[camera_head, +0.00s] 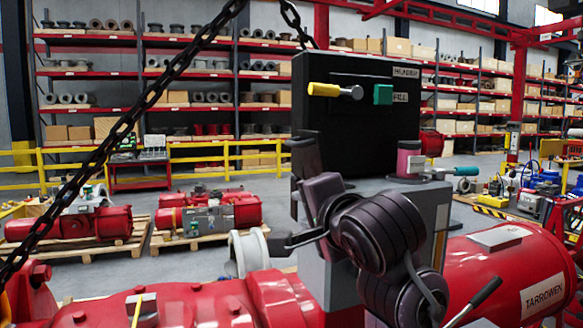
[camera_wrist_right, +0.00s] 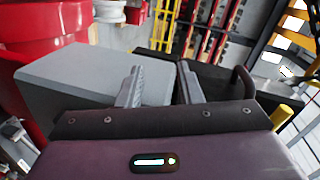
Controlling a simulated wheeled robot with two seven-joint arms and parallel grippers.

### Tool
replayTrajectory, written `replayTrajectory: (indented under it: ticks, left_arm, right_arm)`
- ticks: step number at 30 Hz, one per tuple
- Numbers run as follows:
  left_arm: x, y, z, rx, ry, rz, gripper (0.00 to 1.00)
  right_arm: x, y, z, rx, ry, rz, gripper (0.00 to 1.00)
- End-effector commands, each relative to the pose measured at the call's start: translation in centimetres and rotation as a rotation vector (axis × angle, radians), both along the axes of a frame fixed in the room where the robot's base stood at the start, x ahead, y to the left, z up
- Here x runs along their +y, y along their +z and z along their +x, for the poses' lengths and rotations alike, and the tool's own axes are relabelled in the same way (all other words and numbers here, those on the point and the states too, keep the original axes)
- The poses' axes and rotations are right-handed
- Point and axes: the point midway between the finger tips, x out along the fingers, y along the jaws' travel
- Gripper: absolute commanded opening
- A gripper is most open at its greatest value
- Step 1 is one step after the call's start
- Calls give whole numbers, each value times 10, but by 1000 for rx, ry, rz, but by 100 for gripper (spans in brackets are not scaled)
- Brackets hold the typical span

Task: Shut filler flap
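A black upright panel box (camera_head: 350,105) stands on the grey housing in the head view, with a yellow handle on a metal pin and a green block (camera_head: 383,95) beside a label that seems to read FILL. Which part is the filler flap, I cannot tell for sure. My right gripper (camera_head: 318,190) is in front of the box's lower left side. In the right wrist view, its two fingers (camera_wrist_right: 160,78) are apart, with nothing clearly held. My left gripper is not in view.
A pink cylinder (camera_head: 409,160) and a green-handled valve (camera_head: 465,171) sit right of my arm. Red actuator bodies (camera_head: 510,275) lie below, with a black lever. A dark chain (camera_head: 120,130) hangs across the left. Yellow rails and shelves stand behind.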

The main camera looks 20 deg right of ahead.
Motion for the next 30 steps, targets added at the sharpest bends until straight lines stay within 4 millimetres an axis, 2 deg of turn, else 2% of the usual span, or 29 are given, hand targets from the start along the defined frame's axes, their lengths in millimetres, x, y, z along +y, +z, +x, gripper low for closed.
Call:
replayTrajectory:
  ticks: [1,3,6,9,14,21,30]
  left_arm:
    - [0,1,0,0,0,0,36]
    - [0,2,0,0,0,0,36]
    - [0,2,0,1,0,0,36]
    - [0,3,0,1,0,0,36]
    - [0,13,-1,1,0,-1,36]
    - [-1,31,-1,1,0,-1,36]
    - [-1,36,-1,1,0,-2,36]
  right_arm:
    - [0,32,-9,-57,-8,61,33]
    - [1,60,-19,-107,-17,136,33]
    - [0,86,-31,-155,-23,211,33]
    - [0,99,-35,-176,-25,248,33]
    - [0,103,-20,-177,-29,253,33]
    - [1,102,20,-176,-28,247,33]
    - [3,100,41,-179,-25,253,33]
